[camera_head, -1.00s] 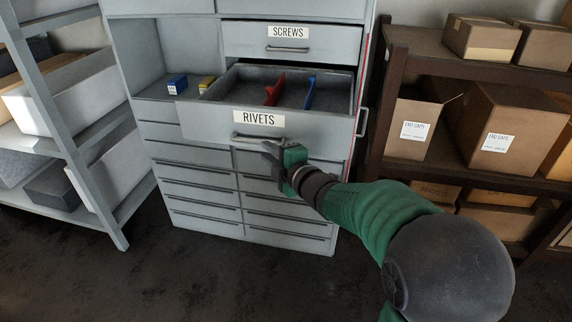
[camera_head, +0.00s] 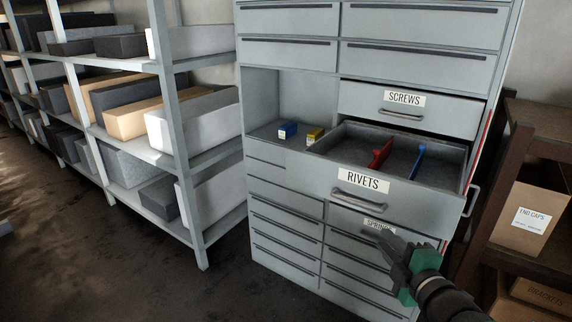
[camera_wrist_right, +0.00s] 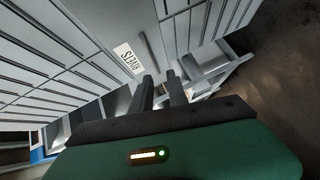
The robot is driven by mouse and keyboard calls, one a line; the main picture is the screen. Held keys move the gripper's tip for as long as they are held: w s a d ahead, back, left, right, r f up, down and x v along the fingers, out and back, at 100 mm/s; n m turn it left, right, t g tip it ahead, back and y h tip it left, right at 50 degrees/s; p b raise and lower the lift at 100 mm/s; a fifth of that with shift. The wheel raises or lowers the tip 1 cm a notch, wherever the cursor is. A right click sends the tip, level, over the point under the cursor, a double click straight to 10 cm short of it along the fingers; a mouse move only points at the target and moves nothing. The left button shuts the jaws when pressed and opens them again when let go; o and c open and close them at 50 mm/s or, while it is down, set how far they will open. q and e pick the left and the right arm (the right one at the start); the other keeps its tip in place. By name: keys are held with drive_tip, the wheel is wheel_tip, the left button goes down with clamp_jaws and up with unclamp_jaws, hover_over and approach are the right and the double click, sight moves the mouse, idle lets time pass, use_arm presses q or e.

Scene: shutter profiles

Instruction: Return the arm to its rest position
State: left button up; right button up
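My right gripper (camera_head: 378,240) is in the lower right of the head view, in front of the cabinet and below the RIVETS drawer handle (camera_head: 360,201). It is clear of the handle and partly covers the label of the drawer below. In the right wrist view its two dark fingers (camera_wrist_right: 160,90) stand apart with nothing between them. The RIVETS drawer (camera_head: 420,204) is pulled out, with a red divider (camera_head: 381,154) and a blue divider (camera_head: 417,161) inside. Its label (camera_wrist_right: 125,57) also shows in the right wrist view. My left gripper is in neither view.
The SCREWS drawer (camera_head: 445,117) above is nearly shut. A blue box (camera_head: 288,131) and a yellow box (camera_head: 314,135) sit in the open cubby. Shelving with bins (camera_head: 205,128) stands left. A brown rack with cartons (camera_head: 528,218) stands right.

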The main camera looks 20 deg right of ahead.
wheel_tip(320, 180, down, 10)
drive_tip(key=a+m+g, duration=0.3)
drive_tip(key=m+g, duration=0.1)
drive_tip(key=m, duration=0.2)
drive_tip(key=s+a+f+m+g+y, duration=0.1)
drive_tip(key=s+a+f+m+g, duration=0.8)
drive_tip(key=s+a+f, duration=0.5)
wheel_tip(320, 180, up, 11)
drive_tip(key=w+d+p, duration=0.1)
drive_tip(key=p, duration=1.1)
drive_tip(key=shift+w+d, duration=0.1)
